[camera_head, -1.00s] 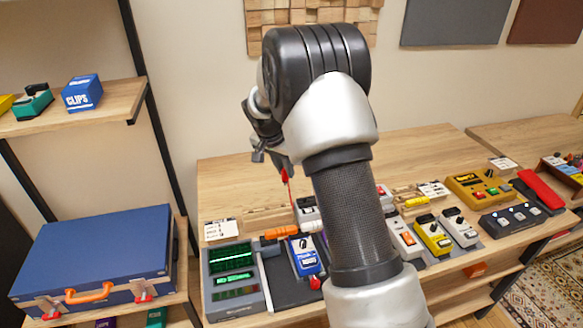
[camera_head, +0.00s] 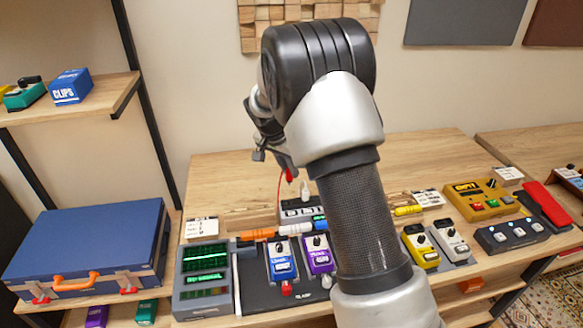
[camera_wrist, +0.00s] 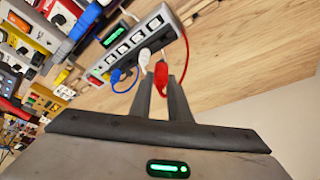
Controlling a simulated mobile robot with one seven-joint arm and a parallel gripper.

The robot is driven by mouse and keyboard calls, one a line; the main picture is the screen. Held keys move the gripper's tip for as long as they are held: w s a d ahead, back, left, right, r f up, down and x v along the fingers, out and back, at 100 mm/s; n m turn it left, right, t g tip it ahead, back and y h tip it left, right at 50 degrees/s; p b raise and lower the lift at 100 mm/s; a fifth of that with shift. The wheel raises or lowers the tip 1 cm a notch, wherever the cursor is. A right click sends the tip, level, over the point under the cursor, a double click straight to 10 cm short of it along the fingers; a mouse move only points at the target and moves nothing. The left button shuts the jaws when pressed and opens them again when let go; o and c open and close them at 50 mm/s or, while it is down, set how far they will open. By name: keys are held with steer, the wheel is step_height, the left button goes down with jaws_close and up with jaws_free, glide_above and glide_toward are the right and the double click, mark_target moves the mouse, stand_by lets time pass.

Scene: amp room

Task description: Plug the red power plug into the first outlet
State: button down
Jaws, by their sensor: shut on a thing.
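The red power plug (camera_wrist: 161,74) is between the fingertips of my gripper (camera_wrist: 160,84), which is shut on it. It also shows in the head view (camera_head: 289,175), above the table. The grey power strip (camera_wrist: 124,44) has a row of white outlets and a lit green display. A white plug (camera_wrist: 144,56) is at the strip's near side, close to the left fingertip, and a blue plug (camera_wrist: 116,75) with a blue cord is beside it. A red cord loops from the red plug towards the strip's right end. I cannot tell which outlet is first. In the head view my arm hides part of the strip (camera_head: 296,211).
Blue (camera_head: 281,262) and purple (camera_head: 318,258) pedals sit on a black board in front of the strip. A green-screened unit (camera_head: 203,275) is at the left. More pedals crowd the right. Bare table (camera_head: 235,180) lies behind the strip.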

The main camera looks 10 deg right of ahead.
mark_target(287, 181)
steer(key=shift+f+b, duration=1.2)
steer(key=shift+f, duration=1.35)
steer(key=shift+f+b, duration=0.8)
steer(key=shift+f, duration=0.1)
steer(key=shift+b, duration=0.55)
steer(key=shift+f+b, duration=1)
steer(key=shift+b, duration=0.25)
steer(key=c, duration=1.2)
jaws_free()
steer(key=shift+r, duration=0.15)
